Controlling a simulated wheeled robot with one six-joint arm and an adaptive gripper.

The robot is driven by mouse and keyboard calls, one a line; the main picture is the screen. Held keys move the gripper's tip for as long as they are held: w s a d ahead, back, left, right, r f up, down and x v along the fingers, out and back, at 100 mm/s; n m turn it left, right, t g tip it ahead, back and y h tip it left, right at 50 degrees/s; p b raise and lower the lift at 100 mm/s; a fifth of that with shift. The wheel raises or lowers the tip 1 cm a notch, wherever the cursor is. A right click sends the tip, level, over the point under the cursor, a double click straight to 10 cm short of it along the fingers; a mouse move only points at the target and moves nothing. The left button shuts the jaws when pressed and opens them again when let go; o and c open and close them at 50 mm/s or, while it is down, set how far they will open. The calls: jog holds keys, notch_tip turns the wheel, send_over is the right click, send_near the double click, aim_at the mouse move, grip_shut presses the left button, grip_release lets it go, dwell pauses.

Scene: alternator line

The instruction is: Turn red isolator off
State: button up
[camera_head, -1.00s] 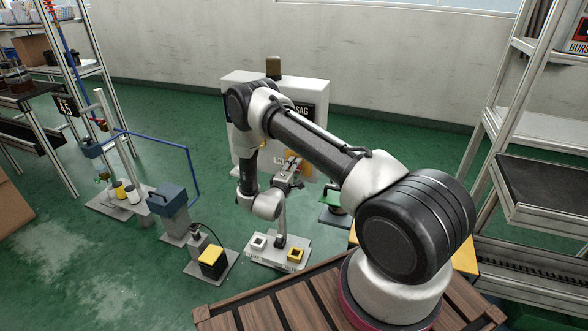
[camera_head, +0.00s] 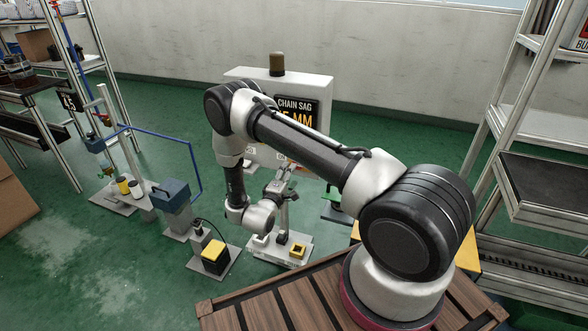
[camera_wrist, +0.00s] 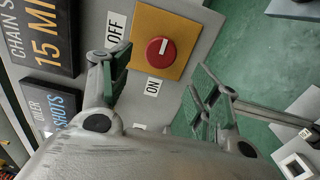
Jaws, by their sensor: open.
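The red isolator (camera_wrist: 160,51) is a round red knob with a short white mark, on a yellow-orange plate (camera_wrist: 183,27) on a grey panel. In the wrist view, the OFF label (camera_wrist: 115,31) lies left of the plate and the ON label (camera_wrist: 152,87) lies below the knob. The white mark slants toward the upper right of that picture. My gripper (camera_wrist: 163,70) is open and empty, its fingers on either side below the knob, apart from it. In the head view my gripper (camera_head: 283,182) is in front of the cabinet; my arm hides the knob there.
The cabinet (camera_head: 320,88) carries a CHAIN SAG sign (camera_head: 297,112) and a brown lamp on top. Low stands with a yellow block (camera_head: 214,251) and a blue-topped box (camera_head: 171,191) are at left. A shelf rack (camera_head: 535,185) stands at right. Green floor lies open between.

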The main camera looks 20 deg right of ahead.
jog(key=v, duration=0.3)
jog(key=shift+s+a, duration=0.3)
